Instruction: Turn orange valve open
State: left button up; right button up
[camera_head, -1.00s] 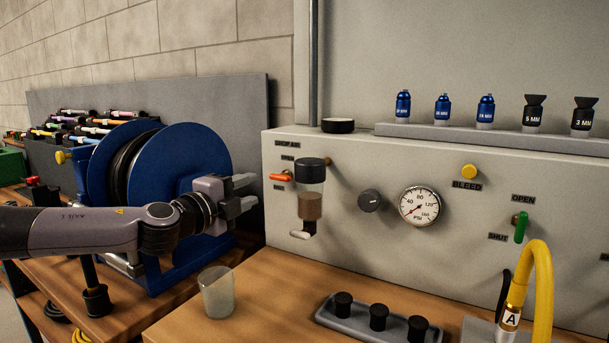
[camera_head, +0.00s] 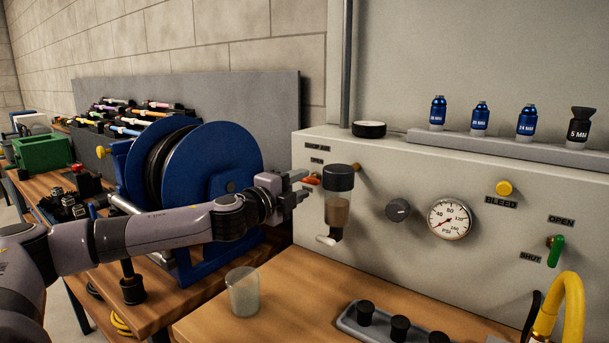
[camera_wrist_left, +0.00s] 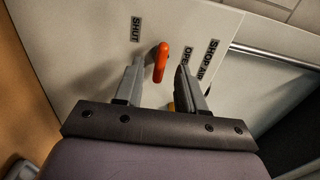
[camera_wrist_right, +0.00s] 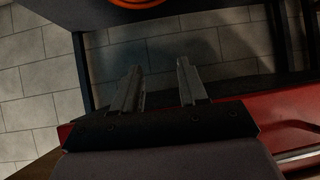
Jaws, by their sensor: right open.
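The orange valve handle (camera_head: 312,181) is on the grey panel under the SHOP AIR label, beside the filter bowl (camera_head: 337,205). In the left wrist view the orange handle (camera_wrist_left: 161,62) lies between the fingertips, with SHUT on one side and a partly covered OPEN on the other. My left gripper (camera_head: 303,189) is open, its fingers (camera_wrist_left: 165,80) pointing at the panel on either side of the handle, with no visible contact. In the head view the fingers partly cover the area under the handle. My right gripper (camera_wrist_right: 160,75) is open and empty, below a table, and out of the head view.
A blue hose reel (camera_head: 215,170) stands close behind my left arm. A clear cup (camera_head: 243,291) and a grey tray (camera_head: 350,325) with black knobs are on the bench. The panel has a gauge (camera_head: 449,219), a black knob (camera_head: 398,210) and a green valve handle (camera_head: 555,250).

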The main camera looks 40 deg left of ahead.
aim_at(312, 179)
pick_arm(q)
jog(key=shift+w+a+r, duration=0.1)
jog(key=shift+w+r, duration=0.05)
jog(key=shift+w, duration=0.3)
jog(key=shift+w+p, duration=0.45)
jog(key=shift+w, duration=0.3)
grip_shut()
